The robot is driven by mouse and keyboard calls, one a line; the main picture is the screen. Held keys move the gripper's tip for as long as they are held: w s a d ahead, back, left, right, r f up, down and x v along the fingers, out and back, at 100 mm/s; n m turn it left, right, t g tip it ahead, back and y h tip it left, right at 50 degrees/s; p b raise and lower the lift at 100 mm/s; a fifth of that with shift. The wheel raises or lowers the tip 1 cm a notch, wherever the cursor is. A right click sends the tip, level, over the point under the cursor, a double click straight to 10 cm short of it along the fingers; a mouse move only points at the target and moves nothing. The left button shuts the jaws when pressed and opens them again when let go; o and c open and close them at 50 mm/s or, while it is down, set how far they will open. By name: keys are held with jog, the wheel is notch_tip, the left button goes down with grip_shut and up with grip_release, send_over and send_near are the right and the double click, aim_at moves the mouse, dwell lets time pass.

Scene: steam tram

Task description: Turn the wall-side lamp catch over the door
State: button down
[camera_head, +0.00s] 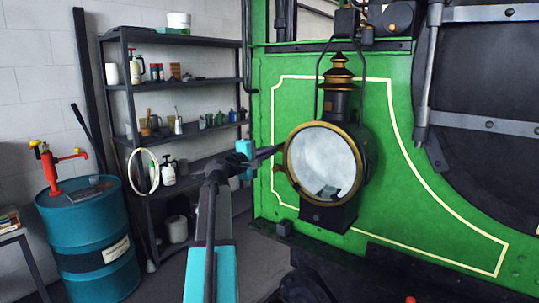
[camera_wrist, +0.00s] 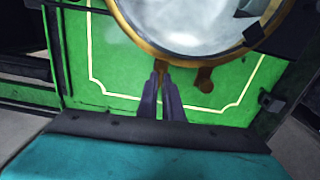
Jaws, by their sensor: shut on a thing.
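The lamp (camera_head: 340,105) stands against the green panel in the head view, black with a brass top. Its round glass door (camera_head: 323,160) has a brass rim and fills the top of the wrist view (camera_wrist: 195,22). My gripper (camera_head: 280,149) reaches the rim's left side from the left. In the wrist view my two dark fingers (camera_wrist: 161,72) are close together at the rim, shut on a small brass-brown catch (camera_wrist: 161,68) that shows only partly between their tips. A second brown piece (camera_wrist: 204,79) projects from the rim beside them, clear of the fingers.
The green panel (camera_head: 400,190) lies close behind the lamp. Black shelving (camera_head: 185,90) with jars and bottles stands to the left, before a pale wall. A blue drum (camera_head: 90,245) with a red pump (camera_head: 50,165) stands at the far left. Dark ironwork (camera_head: 490,80) is at the right.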

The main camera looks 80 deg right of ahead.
jog(key=shift+r+m+b, duration=0.15)
jog(key=shift+m+b, duration=0.25)
jog(key=shift+b, duration=0.1)
jog(key=c, duration=1.9)
grip_release()
jog(key=shift+a, duration=0.1)
jog(key=b+v, duration=0.4)
jog(key=v, duration=0.9)
jog(key=shift+w+a, duration=0.15)
jog(key=shift+a, duration=0.1)
